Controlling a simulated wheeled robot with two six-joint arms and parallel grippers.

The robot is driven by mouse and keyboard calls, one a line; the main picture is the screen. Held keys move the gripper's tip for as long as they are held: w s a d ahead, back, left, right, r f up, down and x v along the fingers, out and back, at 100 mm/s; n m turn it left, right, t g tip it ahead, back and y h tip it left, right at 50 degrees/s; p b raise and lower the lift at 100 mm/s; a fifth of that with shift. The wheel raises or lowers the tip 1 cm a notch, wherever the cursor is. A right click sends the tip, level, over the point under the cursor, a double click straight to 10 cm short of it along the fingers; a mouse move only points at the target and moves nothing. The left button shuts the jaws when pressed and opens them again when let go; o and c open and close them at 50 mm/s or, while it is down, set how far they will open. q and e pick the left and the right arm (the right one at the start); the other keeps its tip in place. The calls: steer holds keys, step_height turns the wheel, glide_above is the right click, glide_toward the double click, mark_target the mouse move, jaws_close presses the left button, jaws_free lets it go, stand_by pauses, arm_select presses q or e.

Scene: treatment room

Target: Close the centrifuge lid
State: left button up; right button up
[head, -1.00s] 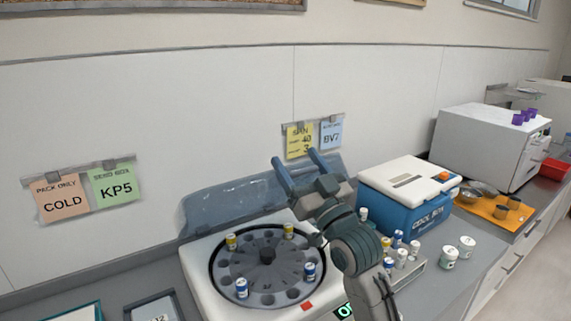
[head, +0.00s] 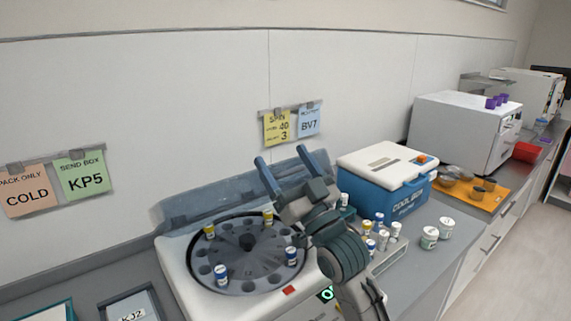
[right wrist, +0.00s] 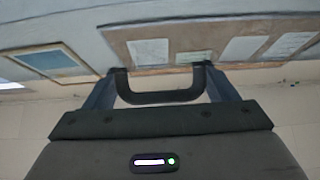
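The centrifuge (head: 180,272) stands on the counter with its round rotor (head: 247,242) exposed and several capped tubes in it. Its translucent blue-grey lid (head: 200,197) is raised and leans back toward the wall. My right gripper (head: 283,165) is open, its two blue fingers spread and pointing up over the right rear of the centrifuge, in front of the lid in the picture. In the right wrist view a dark U-shaped bar (right wrist: 160,97) shows between the fingers; I cannot tell whether it touches them or belongs to the lid. My left gripper is not in view.
A blue cool box (head: 375,192) with a white top stands right of the centrifuge. Near it are several small vials in a rack (head: 392,258) and two white jars (head: 437,234). Framed pads (head: 132,304) lie at the front left. Label cards hang on the wall.

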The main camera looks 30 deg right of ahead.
steer(key=shift+f, duration=0.1)
steer(key=shift+s+f, duration=0.2)
steer(key=b+v, duration=0.3)
steer(key=v, duration=0.7)
steer(key=shift+d+b, duration=0.15)
steer(key=shift+b, duration=0.25)
steer(key=shift+s, duration=0.1)
